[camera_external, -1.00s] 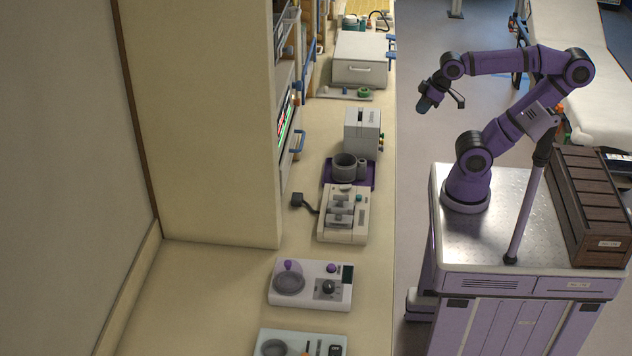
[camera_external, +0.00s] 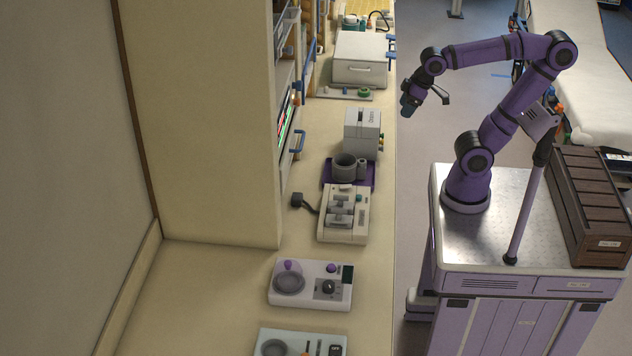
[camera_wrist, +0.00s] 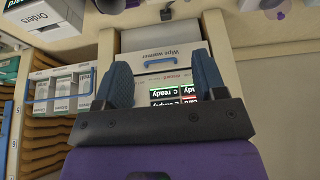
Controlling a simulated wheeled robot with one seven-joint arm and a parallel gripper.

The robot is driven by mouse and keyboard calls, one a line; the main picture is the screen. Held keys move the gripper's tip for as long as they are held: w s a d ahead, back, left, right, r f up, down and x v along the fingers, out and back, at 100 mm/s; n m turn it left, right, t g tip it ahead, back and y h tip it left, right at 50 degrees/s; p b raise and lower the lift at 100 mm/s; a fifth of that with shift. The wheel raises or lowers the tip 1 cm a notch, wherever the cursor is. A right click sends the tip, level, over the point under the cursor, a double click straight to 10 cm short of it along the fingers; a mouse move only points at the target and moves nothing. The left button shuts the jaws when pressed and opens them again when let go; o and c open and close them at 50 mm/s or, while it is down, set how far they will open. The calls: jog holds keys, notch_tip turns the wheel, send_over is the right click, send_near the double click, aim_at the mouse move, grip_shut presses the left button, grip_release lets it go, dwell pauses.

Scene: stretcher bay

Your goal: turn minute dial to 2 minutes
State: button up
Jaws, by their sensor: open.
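No dial can be read as a minute dial at this size. A white device (camera_external: 312,303) on the counter, lower middle of the outside view, has a dark round knob (camera_external: 328,287), a purple knob (camera_external: 331,268), a grey dish and a small dark panel. The knob's markings are too small to read. My gripper (camera_external: 408,106) is up in the air by the counter's right edge, well beyond these devices and empty. In the wrist view its two blue fingers (camera_wrist: 162,82) are spread apart, with nothing between them but the distant cabinet front.
The long counter (camera_external: 215,315) also bears a cream device (camera_external: 333,230), a purple tray (camera_external: 328,182), a grey box (camera_external: 361,118) and a white drawer box (camera_external: 359,72). The wrist view shows a wipes warmer (camera_wrist: 130,67) with a blue handle and lit "ready" displays (camera_wrist: 165,94).

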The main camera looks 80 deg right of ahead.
jog(key=w+a+g, duration=0.1)
jog(key=w+a, duration=0.9)
jog(key=w, duration=0.1)
jog(key=n+g, duration=0.2)
jog(key=g, duration=0.2)
send_over(329, 283)
notch_tip(329, 283, down, 25)
notch_tip(329, 283, down, 10)
jog(key=shift+f, duration=0.1)
jog(key=shift+c, duration=0.4)
jog(key=c, duration=0.8)
jog(key=shift+c, duration=0.2)
